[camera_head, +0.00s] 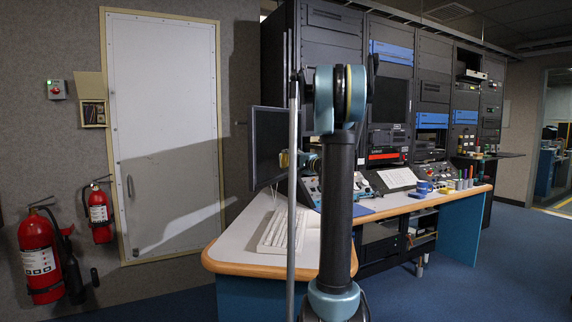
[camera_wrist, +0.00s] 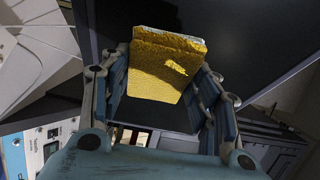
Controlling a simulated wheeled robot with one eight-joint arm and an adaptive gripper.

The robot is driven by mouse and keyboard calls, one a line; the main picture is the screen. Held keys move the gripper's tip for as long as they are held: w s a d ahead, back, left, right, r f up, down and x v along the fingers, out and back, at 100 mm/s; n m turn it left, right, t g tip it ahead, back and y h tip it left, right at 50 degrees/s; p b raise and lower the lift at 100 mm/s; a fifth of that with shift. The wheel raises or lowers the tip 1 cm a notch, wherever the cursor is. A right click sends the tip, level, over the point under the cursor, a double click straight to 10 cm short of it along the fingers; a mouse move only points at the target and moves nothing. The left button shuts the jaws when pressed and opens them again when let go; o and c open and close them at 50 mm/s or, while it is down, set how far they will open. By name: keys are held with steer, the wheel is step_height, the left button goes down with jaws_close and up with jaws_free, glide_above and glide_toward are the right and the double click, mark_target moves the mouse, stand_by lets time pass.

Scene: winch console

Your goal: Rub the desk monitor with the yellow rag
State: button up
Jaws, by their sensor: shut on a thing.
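The desk monitor (camera_head: 268,150) stands on the left part of the desk, dark and turned at an angle. A large dark surface, which looks like its screen (camera_wrist: 255,45), fills the upper part of the wrist view. My gripper (camera_wrist: 163,80) is shut on the yellow rag (camera_wrist: 160,62), a folded block of cloth held between the two fingers. In the head view my gripper (camera_head: 298,160) is at the right side of the monitor, partly hidden by my arm. The rag is close to the dark surface; I cannot tell whether they touch.
A white keyboard (camera_head: 275,232) lies on the wood-edged desk (camera_head: 238,250) below the monitor. Tall equipment racks (camera_head: 330,60) stand behind. Red extinguishers hang at left.

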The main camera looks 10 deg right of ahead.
steer(key=shift+s+d, duration=0.45)
steer(key=shift+d, duration=0.2)
steer(key=shift+s+d, duration=0.4)
steer(key=shift+d, duration=0.2)
